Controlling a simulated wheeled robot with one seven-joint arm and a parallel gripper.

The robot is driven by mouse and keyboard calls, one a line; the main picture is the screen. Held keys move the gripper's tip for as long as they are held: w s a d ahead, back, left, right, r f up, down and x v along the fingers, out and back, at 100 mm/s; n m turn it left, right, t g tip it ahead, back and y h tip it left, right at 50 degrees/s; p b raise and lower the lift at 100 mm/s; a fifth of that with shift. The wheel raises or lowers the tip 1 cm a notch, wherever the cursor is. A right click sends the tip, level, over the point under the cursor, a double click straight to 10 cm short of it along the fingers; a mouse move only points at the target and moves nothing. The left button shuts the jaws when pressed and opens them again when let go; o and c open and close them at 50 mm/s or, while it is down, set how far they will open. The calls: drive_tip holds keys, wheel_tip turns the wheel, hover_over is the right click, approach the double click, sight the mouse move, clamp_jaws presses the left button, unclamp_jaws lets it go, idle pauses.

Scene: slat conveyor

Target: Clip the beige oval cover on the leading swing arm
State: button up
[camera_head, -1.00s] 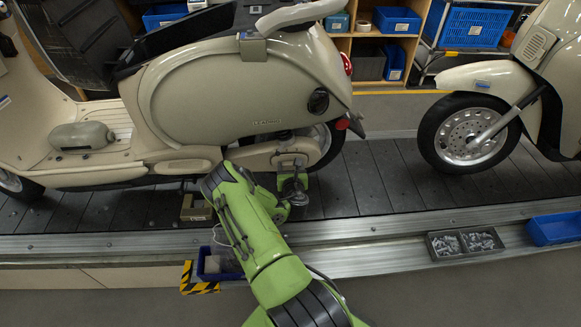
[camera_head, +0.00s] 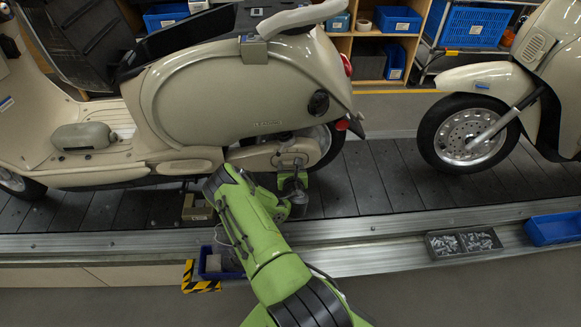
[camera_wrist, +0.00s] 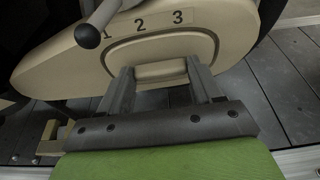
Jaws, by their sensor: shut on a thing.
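The beige swing arm (camera_wrist: 60,72) of the left scooter fills the upper wrist view, with a plate marked 1 2 3 on it. The beige cover (camera_wrist: 160,72) is between my two fingers, in front of the swing arm; a dark rounded outline curves above it. My gripper (camera_wrist: 159,80) is shut on the cover. I cannot tell whether the cover touches the swing arm or is clipped. In the head view, my gripper (camera_head: 292,180) is just below the rear end of the swing arm (camera_head: 255,157), and my arm hides part of the area.
A grey rod with a dark round end (camera_wrist: 88,36) juts out at upper left in the wrist view. A tan block (camera_head: 197,208) sits on the slat conveyor (camera_head: 375,180). A second scooter (camera_head: 490,80) stands to the right. Blue bins and a parts tray (camera_head: 463,243) lie along the front edge.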

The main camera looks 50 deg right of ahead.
drive_tip(key=shift+d, duration=0.1)
idle(0.3)
drive_tip(key=o, duration=1.1)
drive_tip(key=shift+w, duration=0.1)
